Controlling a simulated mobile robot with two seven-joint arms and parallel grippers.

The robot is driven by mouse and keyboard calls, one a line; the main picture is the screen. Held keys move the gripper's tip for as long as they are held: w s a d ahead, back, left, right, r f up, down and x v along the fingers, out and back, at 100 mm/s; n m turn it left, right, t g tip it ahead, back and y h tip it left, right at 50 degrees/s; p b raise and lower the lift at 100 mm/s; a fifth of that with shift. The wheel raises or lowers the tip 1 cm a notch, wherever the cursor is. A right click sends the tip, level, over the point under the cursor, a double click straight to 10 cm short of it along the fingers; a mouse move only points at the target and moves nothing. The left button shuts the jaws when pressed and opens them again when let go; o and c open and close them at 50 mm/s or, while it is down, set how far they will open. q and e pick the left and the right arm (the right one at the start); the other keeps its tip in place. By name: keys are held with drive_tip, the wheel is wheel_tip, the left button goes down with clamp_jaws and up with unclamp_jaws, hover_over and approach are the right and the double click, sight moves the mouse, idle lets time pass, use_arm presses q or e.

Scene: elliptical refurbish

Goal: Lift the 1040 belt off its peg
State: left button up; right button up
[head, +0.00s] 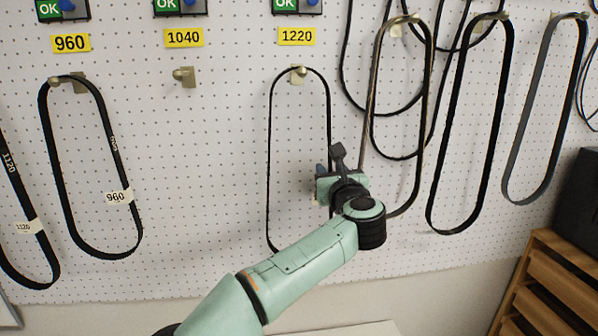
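The peg (184,76) under the yellow 1040 sign (184,37) is bare. A narrow black belt (269,165) hangs from the peg under the 1220 sign (297,36); no number on it can be read. My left gripper (335,165) is at the right strand of this belt, about halfway down. My green wrist hides part of the strand, and I cannot tell whether the fingers are open or shut on it. No belt in view shows a readable 1040 mark. My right gripper is not in view.
A belt tagged 960 (47,170) hangs under the 960 sign (70,43). A belt tagged 1120 (12,170) is at the left edge. Several belts hang close by on the right, including a brownish one (372,90). A wooden rack (552,285) stands at lower right.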

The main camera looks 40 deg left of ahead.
use_arm(q)
drive_tip(key=shift+w+a, duration=0.4)
drive_tip(key=shift+w, duration=0.3)
drive_tip(key=shift+s, duration=0.45)
clamp_jaws()
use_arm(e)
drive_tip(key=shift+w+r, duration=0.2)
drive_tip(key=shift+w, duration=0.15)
use_arm(q)
drive_tip(key=shift+d, duration=0.1)
